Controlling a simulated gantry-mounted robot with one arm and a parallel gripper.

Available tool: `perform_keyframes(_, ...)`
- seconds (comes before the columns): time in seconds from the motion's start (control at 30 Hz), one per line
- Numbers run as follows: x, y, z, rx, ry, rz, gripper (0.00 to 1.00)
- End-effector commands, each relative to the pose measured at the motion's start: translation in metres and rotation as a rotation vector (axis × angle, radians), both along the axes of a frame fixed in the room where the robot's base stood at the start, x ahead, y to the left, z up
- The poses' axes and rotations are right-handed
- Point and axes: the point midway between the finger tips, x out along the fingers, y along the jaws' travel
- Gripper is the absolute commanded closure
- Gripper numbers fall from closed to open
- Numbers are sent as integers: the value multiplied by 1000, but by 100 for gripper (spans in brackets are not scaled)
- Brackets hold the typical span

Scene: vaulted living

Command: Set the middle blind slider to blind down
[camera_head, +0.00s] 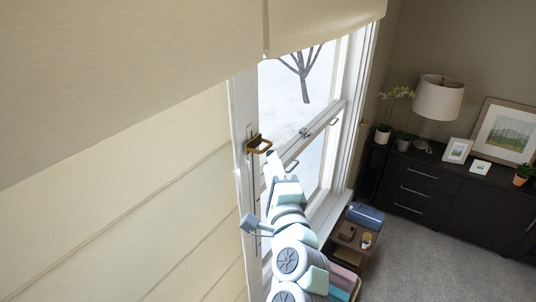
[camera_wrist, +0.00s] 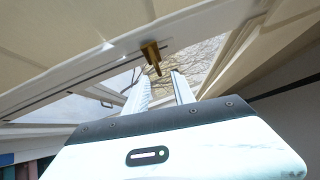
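A brass slider handle (camera_head: 259,145) sticks out from the white window post (camera_head: 244,120), high on its slotted track. A grey-blue slider handle (camera_head: 252,223) sits lower on the same post. No label shows which one is the middle blind slider. My gripper (camera_head: 272,160) is just below and right of the brass handle. In the wrist view, the brass handle (camera_wrist: 151,56) lies just ahead of my gripper's fingertips (camera_wrist: 158,80), near the gap between them. The fingers are apart with nothing between them, and I see no clear contact.
A lowered cream blind (camera_head: 120,215) fills the left. A raised blind (camera_head: 320,28) hangs above the snowy window. A dark dresser (camera_head: 440,190) with a lamp (camera_head: 438,98) stands right. A small side table (camera_head: 345,240) stands below the sill. Grey carpet (camera_head: 430,265) is clear.

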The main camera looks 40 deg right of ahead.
Motion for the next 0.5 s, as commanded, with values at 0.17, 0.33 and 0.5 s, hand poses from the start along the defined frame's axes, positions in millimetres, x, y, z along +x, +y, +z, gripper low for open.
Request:
perform_keyframes(0.17, -18, 8, 1, 2, 6, -9, 69)
perform_keyframes(0.33, -26, 15, 0, 0, 2, -6, 69)
perform_keyframes(0.5, -30, 19, -3, 0, 3, -1, 69)
